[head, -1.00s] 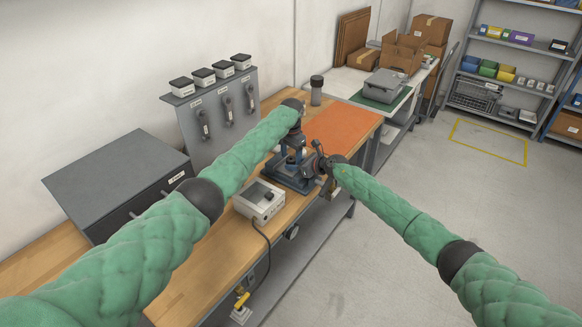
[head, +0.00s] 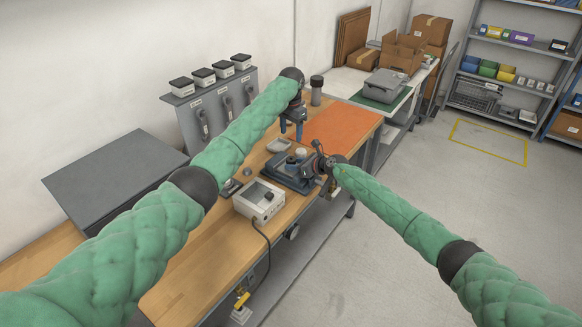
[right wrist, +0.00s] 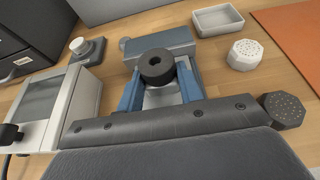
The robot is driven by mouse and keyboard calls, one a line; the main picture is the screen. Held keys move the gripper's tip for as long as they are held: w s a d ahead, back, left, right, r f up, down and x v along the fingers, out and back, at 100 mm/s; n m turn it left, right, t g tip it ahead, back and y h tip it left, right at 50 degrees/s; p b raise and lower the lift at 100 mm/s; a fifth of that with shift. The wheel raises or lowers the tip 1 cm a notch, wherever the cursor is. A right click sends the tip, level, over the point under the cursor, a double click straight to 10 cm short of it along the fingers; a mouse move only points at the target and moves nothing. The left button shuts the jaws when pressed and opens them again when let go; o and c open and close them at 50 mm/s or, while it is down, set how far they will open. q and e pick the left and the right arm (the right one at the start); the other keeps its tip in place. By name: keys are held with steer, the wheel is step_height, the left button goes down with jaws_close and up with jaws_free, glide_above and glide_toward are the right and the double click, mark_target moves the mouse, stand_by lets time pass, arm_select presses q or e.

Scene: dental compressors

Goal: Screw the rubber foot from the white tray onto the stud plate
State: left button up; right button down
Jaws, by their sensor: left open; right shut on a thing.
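The black rubber foot (right wrist: 157,67), a short cylinder with a central hole, sits over the light-grey stud plate (right wrist: 165,98) in the right wrist view. The white tray (right wrist: 217,20) stands behind it and looks empty; it also shows in the head view (head: 279,146). How far the foot sits on the stud is hidden. My left gripper (head: 293,132) is open and apparently empty, raised above the bench behind the fixture.
A white perforated octagonal piece (right wrist: 248,54) and a dark one (right wrist: 283,110) lie right of the foot. A boxy instrument (head: 260,200) with a cable stands close in front of the fixture. The orange mat (head: 342,124) is clear. A dark cylinder (head: 316,90) stands behind it.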

steer(key=c, duration=0.9)
jaws_free()
steer(key=shift+o, duration=0.2)
steer(key=shift+d, duration=0.1)
steer(key=b+v, duration=0.2)
steer(key=v, duration=0.4)
steer(key=shift+f, duration=0.15)
arm_select(q)
steer(key=shift+f+b, duration=0.35)
steer(key=shift+f, duration=1)
arm_select(e)
steer(key=shift+v, duration=0.9)
arm_select(q)
steer(key=shift+d, duration=0.1)
